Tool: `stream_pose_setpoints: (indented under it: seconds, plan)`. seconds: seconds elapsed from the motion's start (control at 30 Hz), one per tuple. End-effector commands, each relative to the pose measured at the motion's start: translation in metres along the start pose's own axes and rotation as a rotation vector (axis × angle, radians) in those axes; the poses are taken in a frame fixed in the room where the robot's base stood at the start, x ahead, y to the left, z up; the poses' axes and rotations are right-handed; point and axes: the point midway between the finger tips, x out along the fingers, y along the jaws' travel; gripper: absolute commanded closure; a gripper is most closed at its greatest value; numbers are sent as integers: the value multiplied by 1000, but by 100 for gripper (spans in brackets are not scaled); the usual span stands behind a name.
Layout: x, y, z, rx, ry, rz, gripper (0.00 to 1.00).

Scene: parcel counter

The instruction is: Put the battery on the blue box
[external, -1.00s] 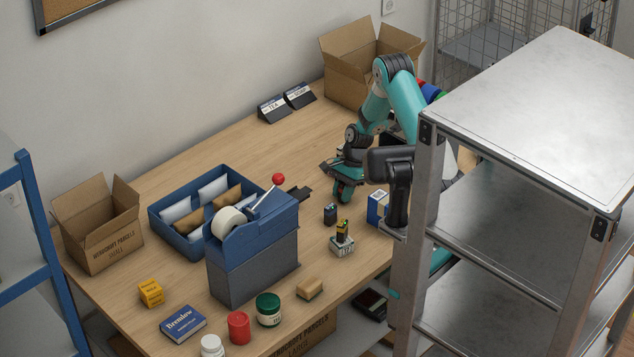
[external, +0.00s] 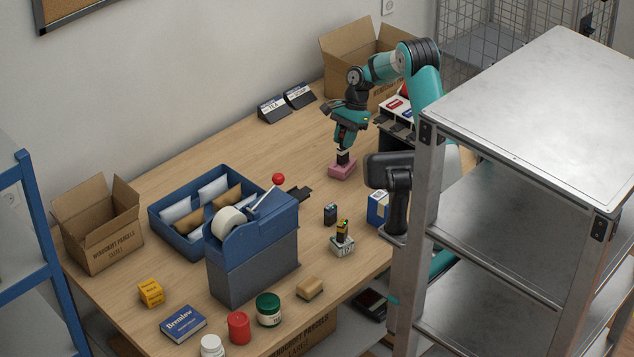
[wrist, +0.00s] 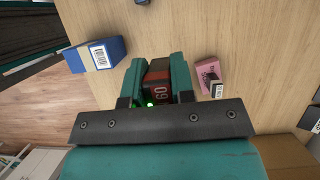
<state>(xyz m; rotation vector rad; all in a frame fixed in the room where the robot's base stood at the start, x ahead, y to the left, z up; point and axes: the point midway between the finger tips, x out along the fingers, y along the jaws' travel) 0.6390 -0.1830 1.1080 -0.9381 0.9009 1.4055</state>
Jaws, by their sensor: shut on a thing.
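My gripper (external: 347,143) is raised above the table and points down. In the wrist view my gripper (wrist: 156,82) is shut on a small black-and-red block with a number on it, the battery (wrist: 158,76). The blue box (external: 377,208), with a white label, stands on the table near the shelf, right of and nearer than the gripper. It lies left of the fingers in the wrist view (wrist: 96,55). The battery's lower end is hard to make out in the external view.
A pink box (external: 342,170) lies below the gripper; a small black-and-white item (wrist: 216,88) is at it. The metal shelf (external: 520,110) stands close right.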

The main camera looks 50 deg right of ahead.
Motion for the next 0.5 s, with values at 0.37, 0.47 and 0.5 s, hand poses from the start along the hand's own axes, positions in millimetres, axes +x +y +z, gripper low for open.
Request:
stream_pose_setpoints:
  seconds: [0.37, 0.47, 0.5]
  plan:
    - [-83, 106, 30, 30, 2, -14, 100]
    - [-93, 134, 40, 36, 2, -16, 100]
    - [-95, 142, 42, 38, 2, -16, 100]
